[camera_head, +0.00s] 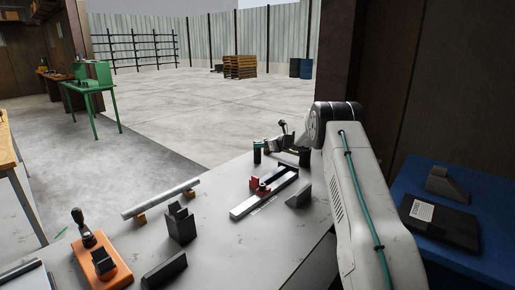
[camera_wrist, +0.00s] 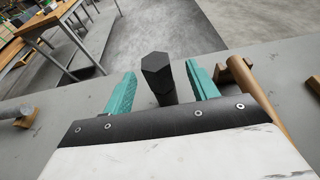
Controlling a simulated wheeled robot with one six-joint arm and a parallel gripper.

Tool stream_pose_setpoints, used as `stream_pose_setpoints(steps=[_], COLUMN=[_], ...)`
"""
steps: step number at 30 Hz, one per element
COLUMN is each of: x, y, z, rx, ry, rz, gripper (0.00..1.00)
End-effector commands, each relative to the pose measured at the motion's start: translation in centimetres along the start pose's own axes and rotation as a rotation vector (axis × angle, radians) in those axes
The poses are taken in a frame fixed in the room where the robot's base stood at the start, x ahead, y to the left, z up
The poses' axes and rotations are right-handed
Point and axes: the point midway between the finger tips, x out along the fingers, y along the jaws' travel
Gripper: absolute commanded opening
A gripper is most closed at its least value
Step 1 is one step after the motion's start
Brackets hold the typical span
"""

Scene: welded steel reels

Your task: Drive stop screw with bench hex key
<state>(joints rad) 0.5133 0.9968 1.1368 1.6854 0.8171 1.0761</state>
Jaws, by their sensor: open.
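My gripper (camera_wrist: 162,72) is open in the wrist view, its two teal fingers spread apart. A dark post with a hexagonal end (camera_wrist: 158,84) stands between the fingers, with a gap on each side; it may be the hex key's handle, but I cannot tell. In the head view my gripper is at the far end of the bench, small and partly hidden by my arm. A steel rail with a red stop block (camera_head: 259,186) lies on the grey bench, nearer than my gripper. The stop screw cannot be made out.
A brown rod (camera_wrist: 252,88) lies right of my gripper in the wrist view. The bench (camera_head: 222,232) also holds a bar on wooden blocks (camera_head: 160,199), a dark block (camera_head: 180,225) and an orange-based tool (camera_head: 102,264). A blue table (camera_head: 478,190) stands at right.

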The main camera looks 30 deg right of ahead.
Motion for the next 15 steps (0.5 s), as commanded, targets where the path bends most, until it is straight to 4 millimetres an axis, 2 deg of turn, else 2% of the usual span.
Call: stream_pose_setpoints(steps=[3, 6, 15], x=[2.0, 3.2, 3.8], y=[0.5, 0.4, 0.4], z=[-0.1, -0.1, -0.1], rx=[-0.002, -0.003, -0.002], ry=[0.0, 0.001, 0.002], rz=[0.003, 0.001, 0.0], gripper=[0.58, 0.58, 0.58])
